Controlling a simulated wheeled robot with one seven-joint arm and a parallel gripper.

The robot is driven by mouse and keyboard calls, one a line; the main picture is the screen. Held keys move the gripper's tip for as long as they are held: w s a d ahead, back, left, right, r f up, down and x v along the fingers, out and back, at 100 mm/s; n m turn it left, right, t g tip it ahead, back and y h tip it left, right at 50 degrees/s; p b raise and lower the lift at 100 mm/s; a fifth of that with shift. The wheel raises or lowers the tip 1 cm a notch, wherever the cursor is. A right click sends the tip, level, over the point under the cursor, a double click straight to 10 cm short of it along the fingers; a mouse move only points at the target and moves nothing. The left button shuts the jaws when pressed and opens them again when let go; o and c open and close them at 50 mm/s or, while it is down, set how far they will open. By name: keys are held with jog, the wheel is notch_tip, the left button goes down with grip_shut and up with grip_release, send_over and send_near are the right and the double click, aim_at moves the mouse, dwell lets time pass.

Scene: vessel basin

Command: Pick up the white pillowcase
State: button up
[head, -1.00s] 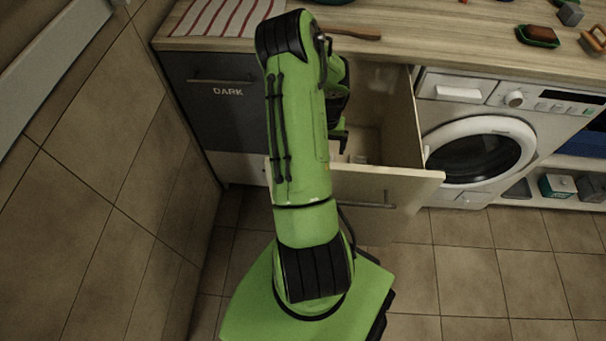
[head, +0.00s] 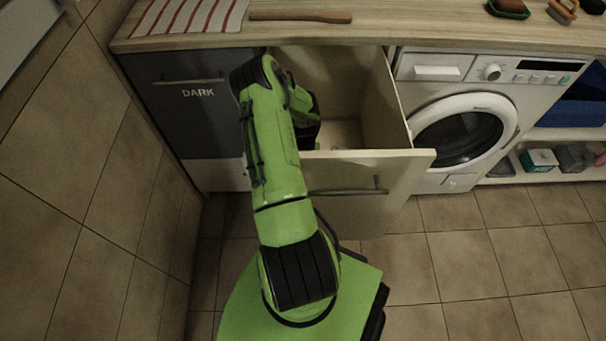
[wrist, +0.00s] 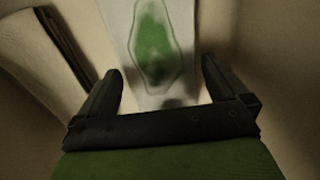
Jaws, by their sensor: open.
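My gripper (wrist: 160,66) is open, its two dark fingers spread apart with nothing visibly held between them. In the wrist view, a white piece with a green patch and a thin outline (wrist: 122,30) lies beyond and between the fingertips. A pale, cloth-like thing with a dark edge (wrist: 35,60) lies to the left. I cannot tell for sure which of these is the white pillowcase. In the head view, my arm reaches down into the open drawer (head: 400,160), and my fingertips are hidden there.
The drawer's walls surround my gripper closely. A dark cabinet front marked DARK (head: 190,110) is at left and a washing machine (head: 460,130) at right. A striped cloth (head: 190,15) and a wooden utensil (head: 300,16) lie on the countertop (head: 420,28). The tiled floor at right is clear.

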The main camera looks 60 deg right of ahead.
jog(key=shift+f, duration=0.55)
jog(key=shift+r, duration=0.15)
jog(key=shift+c, duration=0.3)
jog(key=c, duration=0.9)
